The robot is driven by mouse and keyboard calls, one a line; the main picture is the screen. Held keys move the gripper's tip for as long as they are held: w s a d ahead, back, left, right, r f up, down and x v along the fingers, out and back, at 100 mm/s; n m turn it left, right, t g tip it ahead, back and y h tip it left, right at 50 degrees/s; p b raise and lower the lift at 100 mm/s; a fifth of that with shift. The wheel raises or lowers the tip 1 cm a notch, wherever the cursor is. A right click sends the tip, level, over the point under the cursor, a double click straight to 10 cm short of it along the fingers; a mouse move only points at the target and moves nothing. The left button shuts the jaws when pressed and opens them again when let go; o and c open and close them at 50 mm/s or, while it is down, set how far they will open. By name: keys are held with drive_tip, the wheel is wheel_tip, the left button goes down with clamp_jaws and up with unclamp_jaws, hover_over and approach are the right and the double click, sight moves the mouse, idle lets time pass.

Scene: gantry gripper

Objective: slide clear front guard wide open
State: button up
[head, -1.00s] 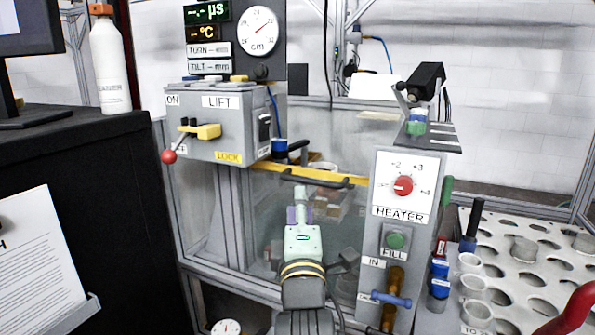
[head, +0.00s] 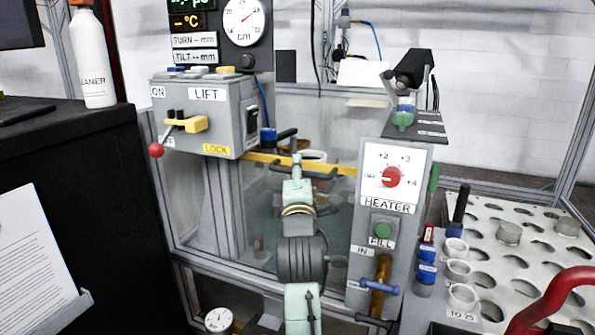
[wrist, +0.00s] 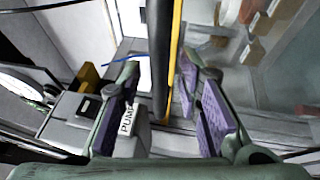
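The clear front guard (head: 335,205) is a transparent pane with a yellow top edge (head: 262,160) and a dark bar handle (head: 327,176) along it. It stands between the grey LIFT box and the heater panel. My gripper (head: 297,163) is at the middle of the handle and hides part of it. In the wrist view, the purple-padded fingers (wrist: 160,115) are apart, with the black handle (wrist: 160,60) and yellow edge (wrist: 176,50) running between them. I see gaps on both sides; contact cannot be made out.
The LIFT box (head: 205,115), with a red-knobbed lever and yellow LOCK label, is left of the guard. The HEATER panel (head: 385,225) rises at the right. A perforated rack (head: 510,265) with cups and a red curved handle (head: 560,300) are farther right.

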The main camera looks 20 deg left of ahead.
drive_tip(key=shift+c, duration=0.5)
clamp_jaws()
idle(0.4)
